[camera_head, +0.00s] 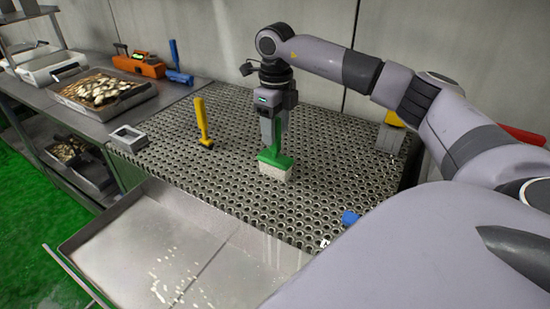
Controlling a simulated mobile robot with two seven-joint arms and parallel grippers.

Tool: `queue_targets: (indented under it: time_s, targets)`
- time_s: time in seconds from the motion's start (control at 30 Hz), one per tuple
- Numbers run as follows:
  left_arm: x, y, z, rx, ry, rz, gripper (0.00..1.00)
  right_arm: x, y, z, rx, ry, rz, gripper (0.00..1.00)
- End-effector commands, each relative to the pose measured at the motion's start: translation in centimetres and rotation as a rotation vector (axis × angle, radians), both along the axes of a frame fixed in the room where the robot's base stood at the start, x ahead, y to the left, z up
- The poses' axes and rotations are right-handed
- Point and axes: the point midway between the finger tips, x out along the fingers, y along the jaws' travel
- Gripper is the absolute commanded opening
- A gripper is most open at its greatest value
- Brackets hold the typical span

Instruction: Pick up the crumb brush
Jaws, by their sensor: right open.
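The crumb brush, as I take it, is the green brush (271,158) with a block of pale bristles, standing bristles down on the perforated metal top (330,165). My right gripper (274,138) points straight down over it. Its fingers are beside the upright green handle and hide the upper part of it. The jaws are open, and I cannot tell whether they touch the handle. My left gripper is out of view.
A yellow-handled tool (202,122) stands to the left, near a small grey box (129,138). A yellow and grey tool (390,137) stands at right; a blue piece (350,217) lies in front.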

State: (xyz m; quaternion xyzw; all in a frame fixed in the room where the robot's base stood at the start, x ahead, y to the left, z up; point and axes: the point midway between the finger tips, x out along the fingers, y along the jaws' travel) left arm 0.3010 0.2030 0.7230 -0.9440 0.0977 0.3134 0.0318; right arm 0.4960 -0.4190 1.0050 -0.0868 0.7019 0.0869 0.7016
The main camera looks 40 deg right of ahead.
Motion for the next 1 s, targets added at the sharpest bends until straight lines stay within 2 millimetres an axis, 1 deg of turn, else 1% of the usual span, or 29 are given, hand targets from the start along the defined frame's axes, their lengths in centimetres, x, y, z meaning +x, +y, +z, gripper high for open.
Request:
queue_targets:
  time_s: [0.07, 0.23, 0.27, 0.3, 0.37, 0.4, 0.43, 0.77, 0.87, 0.97, 1.0]
  targets:
    - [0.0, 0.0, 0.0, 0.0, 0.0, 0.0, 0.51, 0.0, 0.0, -0.3, 0.0, 0.001, 0.0, 0.51]
    - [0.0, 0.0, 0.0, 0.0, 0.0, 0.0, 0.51, 0.0, 0.0, -0.4, 0.0, 0.0, 0.001, 0.51]
    - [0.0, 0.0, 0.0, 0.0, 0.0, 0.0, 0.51, 0.0, 0.0, -0.4, 0.0, 0.0, 0.001, 0.48]
    - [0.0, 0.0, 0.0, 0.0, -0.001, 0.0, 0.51, 0.0, 0.0, -0.4, 0.0, 0.0, 0.001, 0.35]
    - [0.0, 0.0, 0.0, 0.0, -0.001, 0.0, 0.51, 0.0, 0.0, -0.4, 0.0, 0.0, 0.001, 0.15]
    - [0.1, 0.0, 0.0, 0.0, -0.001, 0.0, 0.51, 0.0, 0.0, -0.3, 0.0, 0.0, 0.001, 0.02]
    - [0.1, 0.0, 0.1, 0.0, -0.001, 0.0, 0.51, 0.0, 0.0, -0.3, 0.0, 0.0, 0.001, 0.0]
    - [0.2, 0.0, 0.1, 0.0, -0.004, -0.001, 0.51, 0.0, 0.1, -0.1, 0.0, -0.002, 0.001, 0.0]
    - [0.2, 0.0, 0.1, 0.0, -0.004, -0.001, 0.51, 0.1, 0.1, 0.4, 0.001, -0.004, 0.001, 0.0]
    - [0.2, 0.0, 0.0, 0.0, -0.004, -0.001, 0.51, 0.1, 0.1, 1.4, 0.001, -0.005, 0.001, 0.0]
    - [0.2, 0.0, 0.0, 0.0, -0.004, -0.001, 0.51, 0.1, 0.1, 2.0, 0.001, -0.005, 0.001, 0.0]
